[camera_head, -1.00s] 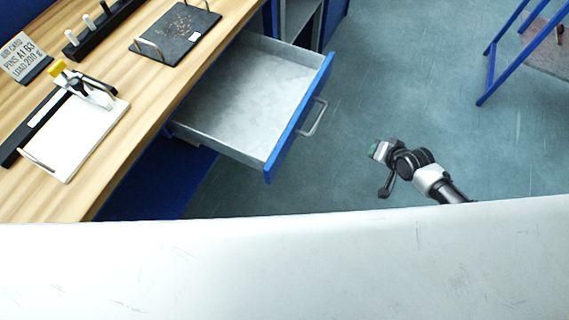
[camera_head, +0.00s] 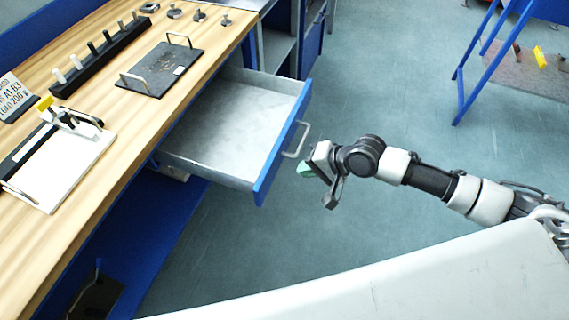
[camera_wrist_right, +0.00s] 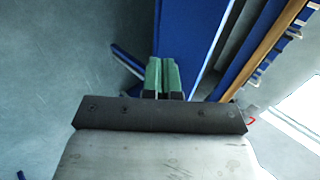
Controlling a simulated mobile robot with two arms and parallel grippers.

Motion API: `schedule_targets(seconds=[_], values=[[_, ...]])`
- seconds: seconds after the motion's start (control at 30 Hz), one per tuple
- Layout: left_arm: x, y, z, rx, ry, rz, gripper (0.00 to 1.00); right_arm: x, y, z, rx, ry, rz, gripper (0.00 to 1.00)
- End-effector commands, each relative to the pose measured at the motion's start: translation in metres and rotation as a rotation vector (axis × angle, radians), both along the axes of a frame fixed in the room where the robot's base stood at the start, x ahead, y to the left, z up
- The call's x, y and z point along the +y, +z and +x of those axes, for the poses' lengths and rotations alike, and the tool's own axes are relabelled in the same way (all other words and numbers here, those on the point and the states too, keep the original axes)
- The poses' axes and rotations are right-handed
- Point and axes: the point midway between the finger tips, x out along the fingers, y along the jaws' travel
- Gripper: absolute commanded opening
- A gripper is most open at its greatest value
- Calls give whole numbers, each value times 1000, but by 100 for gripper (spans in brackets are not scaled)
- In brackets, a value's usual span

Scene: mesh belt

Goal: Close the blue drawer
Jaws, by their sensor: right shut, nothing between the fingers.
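The blue drawer (camera_head: 281,143) is pulled out from under the wooden workbench. Its grey inside is empty, and a metal bar handle (camera_head: 297,141) is on its blue front. My right gripper (camera_head: 306,170) is shut and empty, its green fingertips just outside the drawer front, below and right of the handle in the picture. They look close to the front, but I cannot tell whether they touch it. In the right wrist view the shut green fingers (camera_wrist_right: 162,76) point at a blue panel (camera_wrist_right: 190,40), apparently the drawer front. My left gripper is not in view.
The workbench top (camera_head: 105,75) holds a black tray (camera_head: 160,68), a peg rack (camera_head: 100,58) and a white board (camera_head: 62,170). A blue-framed stand (camera_head: 475,75) is at the upper right. The floor between is clear.

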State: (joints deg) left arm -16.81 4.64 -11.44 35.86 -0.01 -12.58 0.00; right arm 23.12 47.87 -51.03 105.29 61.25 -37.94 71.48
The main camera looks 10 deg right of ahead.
Motion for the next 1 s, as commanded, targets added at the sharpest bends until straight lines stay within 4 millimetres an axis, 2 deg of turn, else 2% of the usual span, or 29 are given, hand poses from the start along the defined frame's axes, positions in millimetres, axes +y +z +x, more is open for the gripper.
schedule_targets(seconds=[0.1, 0.3, 0.5, 0.87, 1.0], values=[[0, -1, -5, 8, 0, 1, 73, 16, -16, 11, -1, -1, 3, 0], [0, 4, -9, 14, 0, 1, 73, 39, -15, 27, -3, 0, 2, 0], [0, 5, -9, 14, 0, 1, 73, 47, -15, 32, -3, 0, -1, 0], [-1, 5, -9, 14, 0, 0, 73, 48, -16, 33, -2, -1, 0, 0], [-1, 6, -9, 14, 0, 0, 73, 55, -15, 37, -2, 0, 2, 0]])
